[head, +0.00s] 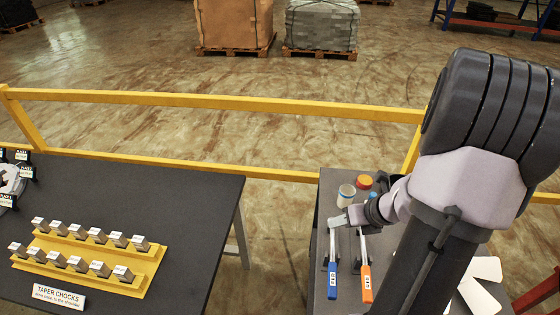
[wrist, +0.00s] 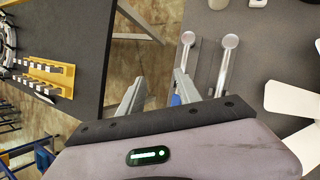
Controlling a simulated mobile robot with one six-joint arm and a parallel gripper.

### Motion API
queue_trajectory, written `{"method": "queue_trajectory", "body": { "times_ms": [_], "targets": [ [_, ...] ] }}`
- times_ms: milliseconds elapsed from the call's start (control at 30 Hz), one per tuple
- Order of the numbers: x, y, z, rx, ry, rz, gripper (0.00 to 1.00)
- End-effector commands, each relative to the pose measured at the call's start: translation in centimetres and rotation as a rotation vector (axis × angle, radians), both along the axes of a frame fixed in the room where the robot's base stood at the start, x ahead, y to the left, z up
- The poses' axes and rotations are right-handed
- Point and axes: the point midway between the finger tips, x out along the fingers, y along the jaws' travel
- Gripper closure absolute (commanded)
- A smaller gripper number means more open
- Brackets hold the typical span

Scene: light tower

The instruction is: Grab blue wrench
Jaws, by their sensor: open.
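The blue wrench has a blue handle (head: 332,280) in the head view and lies on the dark table beside the orange-handled wrench (head: 367,284). In the wrist view, the shanks and round heads of two wrenches show; the left head (wrist: 188,38) appears to be the blue wrench's, with a little blue (wrist: 176,100) showing by the right finger. My gripper (wrist: 160,82) is open and empty, its fingers apart, with the right finger close to the left wrench's shank. Contact cannot be told. My arm hides part of the table in the head view.
A jar (head: 346,195) and an orange-topped container (head: 364,182) stand behind the wrenches. White flat pieces (head: 478,293) lie at right. Another dark table (head: 200,190) at left holds yellow racks (head: 90,260) of metal blocks. A yellow rail (head: 220,99) runs behind; a floor gap separates the tables.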

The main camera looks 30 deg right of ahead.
Motion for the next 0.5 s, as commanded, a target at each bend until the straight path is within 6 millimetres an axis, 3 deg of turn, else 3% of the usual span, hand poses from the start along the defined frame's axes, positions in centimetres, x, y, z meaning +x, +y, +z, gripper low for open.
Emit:
{"method": "queue_trajectory", "body": {
  "times_ms": [100,167,500],
  "targets": [
    [-3.1,-3.1,-1.6,0.135,0.031,-0.29,0.59],
    [-3.6,-3.6,-2.8,0.164,0.035,-0.352,0.59],
    [1.2,-3.4,-11.7,0.17,0.037,-0.364,0.59]
  ]
}}
